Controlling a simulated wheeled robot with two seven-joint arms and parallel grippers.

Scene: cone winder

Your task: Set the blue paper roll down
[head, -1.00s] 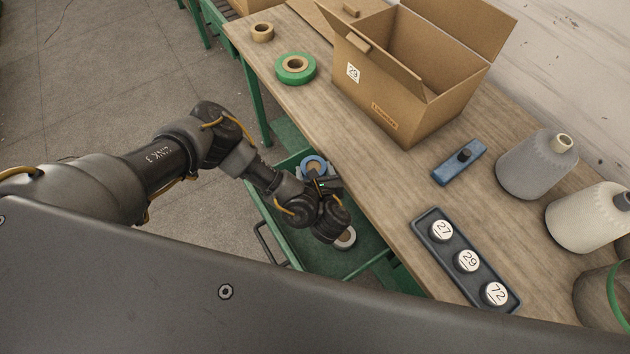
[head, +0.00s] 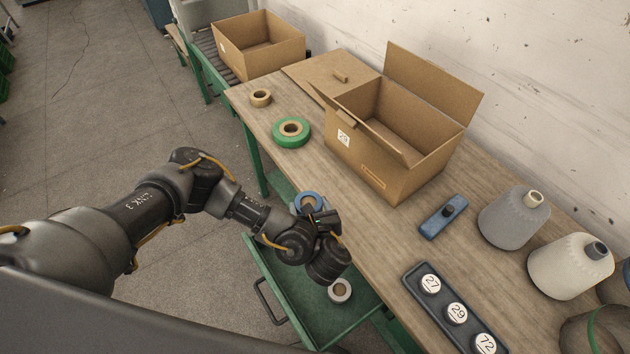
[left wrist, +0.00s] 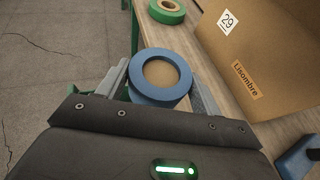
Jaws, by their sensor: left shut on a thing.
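The blue paper roll (left wrist: 159,78) is held between the two fingers of my left gripper (left wrist: 160,88) in the left wrist view. In the head view the blue roll (head: 308,201) shows just beyond my left gripper (head: 310,207), near the front edge of the wooden table (head: 385,228). My wrist hides part of the roll there. I cannot tell whether the roll touches anything below it. My right gripper is not in view.
A green roll (head: 291,132) and a small tan roll (head: 260,98) lie on the table. An open box (head: 375,172) labelled 29 stands behind. A blue tool (head: 443,217) lies right.

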